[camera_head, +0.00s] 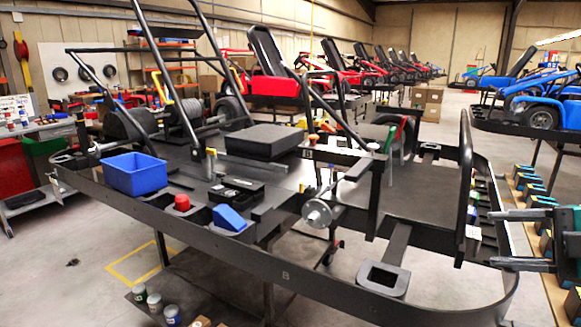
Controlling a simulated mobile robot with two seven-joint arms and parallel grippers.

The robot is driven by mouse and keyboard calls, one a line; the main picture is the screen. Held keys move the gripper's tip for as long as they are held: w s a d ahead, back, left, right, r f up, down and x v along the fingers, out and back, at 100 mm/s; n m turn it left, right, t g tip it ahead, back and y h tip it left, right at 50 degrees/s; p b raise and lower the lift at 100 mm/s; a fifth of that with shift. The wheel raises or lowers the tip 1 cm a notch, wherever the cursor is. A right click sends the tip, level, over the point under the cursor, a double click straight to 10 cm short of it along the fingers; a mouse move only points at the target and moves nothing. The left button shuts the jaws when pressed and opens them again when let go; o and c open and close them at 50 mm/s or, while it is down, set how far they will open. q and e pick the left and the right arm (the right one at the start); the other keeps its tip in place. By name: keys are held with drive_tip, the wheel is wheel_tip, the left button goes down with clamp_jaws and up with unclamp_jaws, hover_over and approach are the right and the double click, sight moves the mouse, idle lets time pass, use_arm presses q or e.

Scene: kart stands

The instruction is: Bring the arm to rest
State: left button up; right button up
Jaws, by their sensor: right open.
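My right gripper (492,239) comes in from the right edge of the head view. Its two dark fingers point left and are spread wide apart, with nothing between them. It is beside the right end of the black kart frame (262,252), in front of the frame's rounded corner rail in the picture. Whether it touches the rail cannot be told. My left gripper is not in view.
A blue bin (135,174), a red cap (182,202) and a blue wedge (229,218) sit on the frame. Several small boxes line a rack (532,238) on the right. Cans (155,302) stand on a lower shelf. Finished karts (272,84) stand behind.

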drive_tip(key=s+f+m+t+h, duration=0.2)
drive_tip(key=f+m+t+h, duration=0.2)
drive_tip(key=f+m, duration=0.5)
drive_tip(key=s+f+m+t+h, duration=0.25)
drive_tip(key=f+m, duration=0.25)
drive_tip(key=f, duration=0.8)
drive_tip(key=s+a+f+m+g+h, duration=0.2)
drive_tip(key=s+a+f+m, duration=0.2)
drive_tip(key=a+f, duration=0.3)
drive_tip(key=s+a+f+m+g+h, duration=0.1)
drive_tip(key=s+a+f+m, duration=0.3)
drive_tip(key=a, duration=0.5)
wheel_tip(320, 180, down, 3)
drive_tip(key=shift+s+a+r+m+g+h+p, duration=0.1)
drive_tip(key=shift+s+a+m+g+h+p, duration=0.25)
drive_tip(key=shift+s, duration=0.55)
